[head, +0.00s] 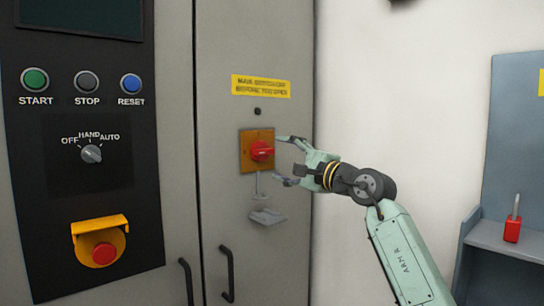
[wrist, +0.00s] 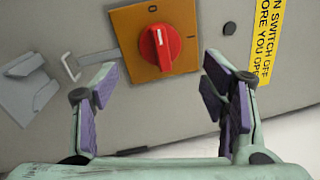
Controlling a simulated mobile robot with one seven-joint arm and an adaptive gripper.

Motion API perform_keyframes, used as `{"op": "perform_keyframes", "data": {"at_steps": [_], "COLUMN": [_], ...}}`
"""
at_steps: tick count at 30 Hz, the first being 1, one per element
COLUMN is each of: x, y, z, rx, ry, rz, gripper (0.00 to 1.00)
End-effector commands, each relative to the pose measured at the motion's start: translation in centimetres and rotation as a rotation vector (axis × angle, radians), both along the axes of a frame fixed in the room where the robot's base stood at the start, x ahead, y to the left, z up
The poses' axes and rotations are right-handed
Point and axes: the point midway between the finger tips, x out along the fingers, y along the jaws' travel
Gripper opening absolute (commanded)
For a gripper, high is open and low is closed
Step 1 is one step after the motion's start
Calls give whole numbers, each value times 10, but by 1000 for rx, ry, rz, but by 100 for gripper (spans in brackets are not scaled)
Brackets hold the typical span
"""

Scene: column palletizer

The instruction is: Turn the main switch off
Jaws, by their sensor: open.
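The main switch is a red rotary knob (head: 261,151) on an orange plate (head: 246,160) on the grey cabinet door. In the wrist view the knob (wrist: 166,48) shows a white mark on its upper side, towards the 0 on the orange plate (wrist: 125,30); an I is at the plate's right. My gripper (head: 284,160) is open and empty, just right of the switch in the head view. In the wrist view my gripper (wrist: 160,75) has its fingers spread, with the knob between and beyond them. No contact is visible.
A hasp-like metal bracket (head: 267,216) juts out below the switch. A yellow warning label (head: 261,86) is above it. A control panel (head: 60,160) with buttons and a selector is at left. Door handles (head: 227,274) stick out below. A red padlock (head: 512,231) stands on a shelf at right.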

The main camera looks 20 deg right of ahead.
Motion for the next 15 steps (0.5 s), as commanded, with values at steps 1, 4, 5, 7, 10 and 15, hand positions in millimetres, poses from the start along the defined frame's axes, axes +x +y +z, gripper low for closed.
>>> {"op": "perform_keyframes", "data": {"at_steps": [1,4,5,7,10,15], "x": [-11,-28,-33,-41,-49,-53], "y": [-5,-10,-12,-15,-18,-18], "z": [-2,-4,-4,-5,-7,-7], "rx": [0,0,0,1,1,1], "ry": [0,0,0,0,1,1], "rz": [-2,-1,-1,0,0,1], "gripper": [67,67,67,67,67,67]}}
